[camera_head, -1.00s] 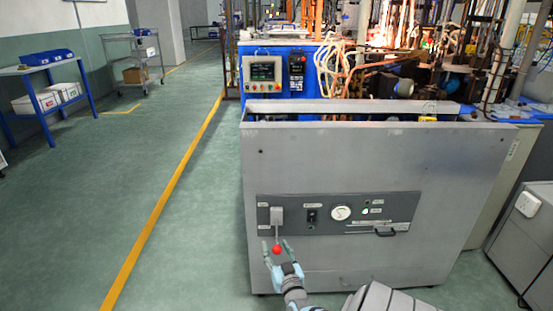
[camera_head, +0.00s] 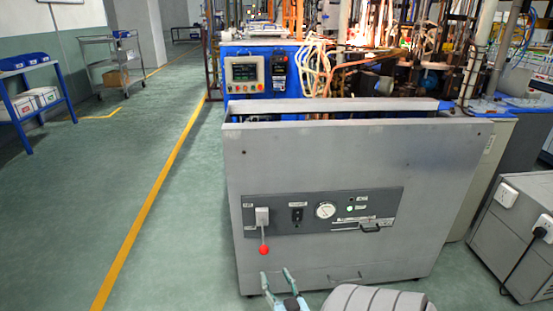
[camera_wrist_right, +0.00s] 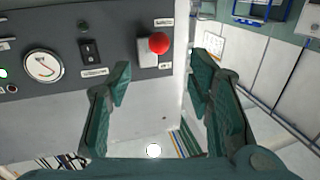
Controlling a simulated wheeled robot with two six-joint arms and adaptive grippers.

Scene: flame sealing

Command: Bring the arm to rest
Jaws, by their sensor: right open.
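My right gripper (camera_head: 276,277) is open and empty at the bottom of the head view, just below the red ball knob (camera_head: 264,250) of a lever on the grey machine's control panel (camera_head: 380,215). The lever hangs downward from its pale mount (camera_head: 262,215). In the right wrist view, the two fingers of my right gripper (camera_wrist_right: 160,85) stand well apart. The red knob (camera_wrist_right: 159,43) shows beyond the fingertips, with nothing between the fingers. My left gripper is in neither view.
The grey cabinet (camera_head: 335,255) fills the middle, with a round gauge (camera_head: 325,210) and a black handle (camera_head: 371,229). A grey box (camera_head: 520,235) with sockets stands at right. Open green floor (camera_head: 120,190) lies at left, beyond a yellow line (camera_head: 150,210).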

